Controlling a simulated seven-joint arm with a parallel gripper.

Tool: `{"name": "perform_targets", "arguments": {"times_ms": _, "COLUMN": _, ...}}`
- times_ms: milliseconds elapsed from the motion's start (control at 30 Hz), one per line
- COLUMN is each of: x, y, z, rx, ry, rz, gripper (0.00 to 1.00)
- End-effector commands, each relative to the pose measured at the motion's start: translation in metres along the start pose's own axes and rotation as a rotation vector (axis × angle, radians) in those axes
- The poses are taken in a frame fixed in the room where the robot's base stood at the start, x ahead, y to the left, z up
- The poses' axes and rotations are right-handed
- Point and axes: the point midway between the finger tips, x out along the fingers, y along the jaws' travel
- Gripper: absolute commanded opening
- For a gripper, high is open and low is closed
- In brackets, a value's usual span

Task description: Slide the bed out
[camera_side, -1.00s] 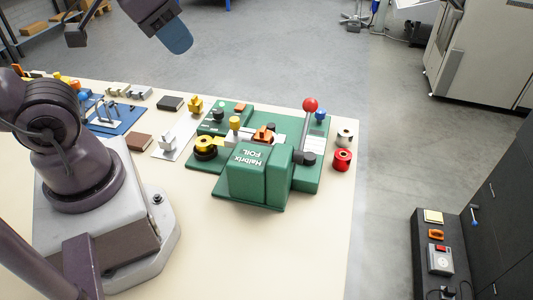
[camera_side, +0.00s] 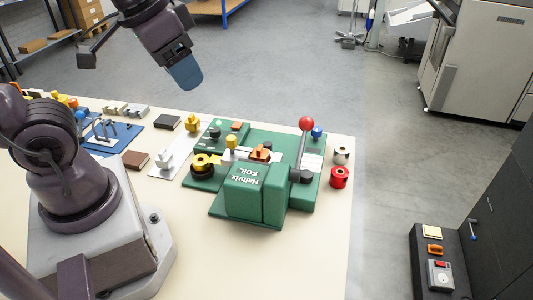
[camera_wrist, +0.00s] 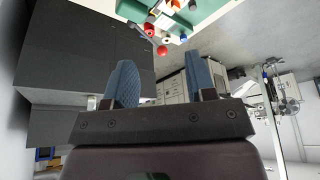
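A green foil press (camera_side: 243,192) labelled "Halbrix FOIL" stands on the cream table. An orange part (camera_side: 260,152) and a pale flat strip sit behind its big green housing. The housing hides much of that area, so I cannot tell clearly which part is the bed or how far out it is. A lever with a red ball (camera_side: 306,123) stands upright at the right. My gripper (camera_side: 185,75) is in the air behind and left of the press, apart from it. In the wrist view my gripper (camera_wrist: 160,78) has its blue fingers spread with nothing between them.
A yellow-and-black roll (camera_side: 203,168) and a yellow knob (camera_side: 231,142) are at the press's left. A red roll (camera_side: 339,178) stands at its right. A brown block (camera_side: 136,160) and a blue fixture (camera_side: 117,140) lie farther left. The table's front right is clear.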

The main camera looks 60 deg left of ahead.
Motion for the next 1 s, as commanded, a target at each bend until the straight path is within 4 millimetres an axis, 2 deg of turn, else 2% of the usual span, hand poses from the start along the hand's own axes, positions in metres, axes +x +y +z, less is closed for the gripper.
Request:
{"name": "perform_targets", "arguments": {"times_ms": 267, "x": 0.063, "y": -0.024, "z": -0.046, "rx": -0.062, "ry": -0.237, "rz": -0.018, "gripper": 0.51}}
{"name": "perform_targets", "arguments": {"times_ms": 500, "x": 0.14, "y": -0.053, "z": -0.083, "rx": -0.072, "ry": -0.378, "rz": -0.012, "gripper": 0.51}}
{"name": "perform_targets", "arguments": {"times_ms": 700, "x": 0.203, "y": -0.075, "z": -0.104, "rx": -0.05, "ry": -0.435, "rz": 0.001, "gripper": 0.51}}
{"name": "perform_targets", "arguments": {"times_ms": 833, "x": 0.225, "y": -0.084, "z": -0.122, "rx": -0.014, "ry": -0.417, "rz": 0.005, "gripper": 0.51}}
{"name": "perform_targets", "arguments": {"times_ms": 933, "x": 0.222, "y": -0.086, "z": -0.138, "rx": 0.022, "ry": -0.371, "rz": 0.003, "gripper": 0.51}}
{"name": "perform_targets", "arguments": {"times_ms": 1000, "x": 0.226, "y": -0.086, "z": -0.135, "rx": 0.036, "ry": -0.374, "rz": 0.006, "gripper": 0.51}}
